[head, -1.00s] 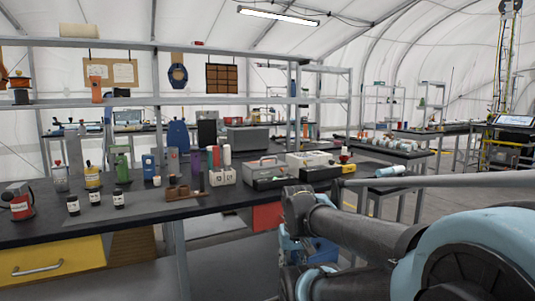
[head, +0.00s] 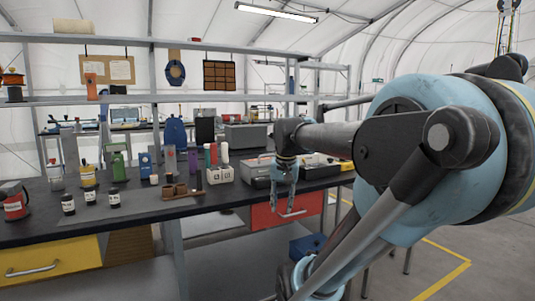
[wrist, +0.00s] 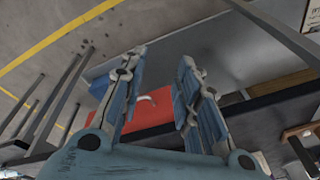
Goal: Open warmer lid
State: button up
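A light grey box with a handled lid (head: 257,168), which looks like the warmer, stands on the dark bench. Its lid looks shut, and my arm and gripper hide its right part. A second box with a pale top (head: 322,160) stands right of it, partly behind my arm. My gripper (head: 286,205) hangs fingers down in front of the bench edge, before the boxes, and looks apart from them. In the wrist view my gripper (wrist: 160,62) is open with nothing between its fingers. I cannot make out the warmer in the wrist view.
A red drawer (head: 275,213) with a pale handle is under the bench behind my gripper; it also shows in the wrist view (wrist: 147,117). A white rack with tubes (head: 220,175), a brown wooden block (head: 180,190) and several bottles stand left on the bench (head: 140,210).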

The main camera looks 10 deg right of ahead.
jog(key=w+d+r+m, duration=0.2)
jog(key=w+r+m, duration=0.9)
jog(key=w+r, duration=1.75)
jog(key=w+f, duration=0.1)
jog(key=f, duration=0.5)
jog(key=w+a+f, duration=0.1)
jog(key=w+f, duration=0.1)
jog(key=f, duration=0.3)
jog(key=w+f, duration=0.1)
jog(key=f, duration=0.5)
jog(key=shift+w+a+f, duration=0.2)
jog(key=shift+w+f, duration=0.15)
jog(key=shift+w, duration=0.05)
grip_shut()
